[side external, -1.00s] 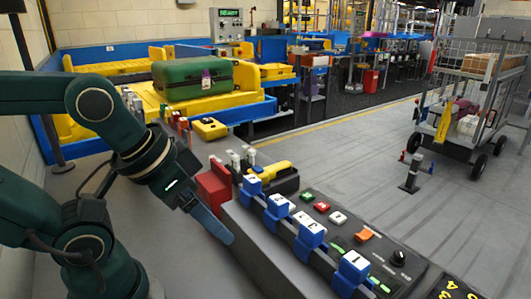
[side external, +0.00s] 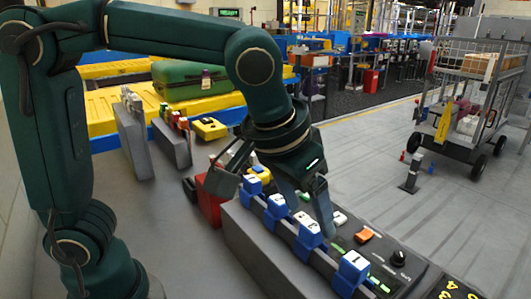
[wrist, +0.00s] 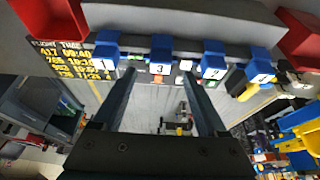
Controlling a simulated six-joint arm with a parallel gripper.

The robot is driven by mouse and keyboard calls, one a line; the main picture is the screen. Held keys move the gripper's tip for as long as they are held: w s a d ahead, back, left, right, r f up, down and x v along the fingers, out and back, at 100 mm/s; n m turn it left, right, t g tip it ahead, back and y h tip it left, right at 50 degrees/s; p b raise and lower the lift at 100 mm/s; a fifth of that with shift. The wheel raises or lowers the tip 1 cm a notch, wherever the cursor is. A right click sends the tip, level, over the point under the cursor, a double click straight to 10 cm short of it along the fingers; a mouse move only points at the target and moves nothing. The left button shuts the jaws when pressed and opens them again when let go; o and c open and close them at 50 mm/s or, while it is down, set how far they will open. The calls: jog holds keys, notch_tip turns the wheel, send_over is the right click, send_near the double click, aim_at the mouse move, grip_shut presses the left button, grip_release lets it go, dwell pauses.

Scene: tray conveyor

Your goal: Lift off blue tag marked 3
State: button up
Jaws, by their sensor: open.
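The blue tag marked 3 (wrist: 161,47) is the second from the left of the blue tags on a grey rail in the wrist view. In the side view it is the second from the front (side external: 310,229), partly behind my gripper. My gripper (side external: 312,212) is open and empty over the rail. In the wrist view, my gripper's two fingertips (wrist: 160,74) lie on either side of tag 3; I cannot tell whether they touch it. Tag 1 (wrist: 105,48) is to its left, and tags 2 (wrist: 213,56) and 4 (wrist: 260,62) are to its right.
A dark panel (side external: 398,276) with coloured buttons lies beside the rail. A red block (side external: 211,194) stands near its far end. Grey racks of small tags (side external: 133,140) and a green suitcase (side external: 190,80) are farther back.

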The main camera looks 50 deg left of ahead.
aim_at(312, 226)
jog(key=shift+x, duration=2.4)
grip_shut()
